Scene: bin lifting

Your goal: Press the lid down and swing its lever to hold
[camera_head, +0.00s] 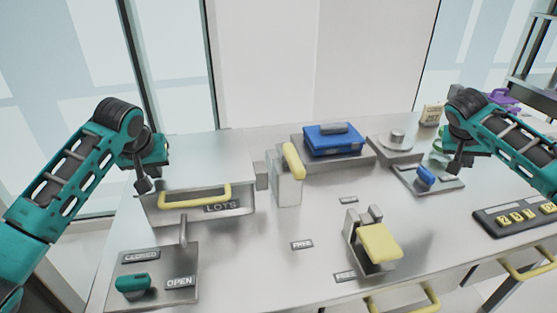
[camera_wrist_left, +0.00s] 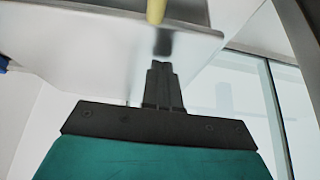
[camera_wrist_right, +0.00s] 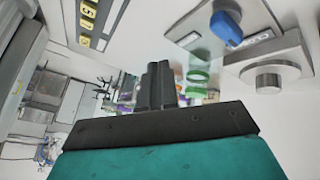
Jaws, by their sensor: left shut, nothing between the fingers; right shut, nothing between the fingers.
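A blue lid-like block (camera_head: 333,140) with a grey bar on top sits on a grey base at the back middle. A yellow lever (camera_head: 293,161) stands tilted on the grey post left of it. A yellow flap (camera_head: 380,242) on a grey bracket stands at front right of centre. I cannot tell for sure which part is the lid. My left gripper (camera_head: 143,185) is shut and empty, beside the left end of the grey box with the yellow handle (camera_head: 196,196). My right gripper (camera_head: 453,165) is shut and empty, above the right side near the blue knob (camera_head: 425,175).
A panel (camera_head: 155,275) marked CLOSED and OPEN, with a green handle (camera_head: 133,283), lies front left. A round grey weight (camera_head: 397,136) stands back right. A keypad (camera_head: 518,216) with yellow keys lies at the right edge. The table's middle is mostly clear, with small label plates.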

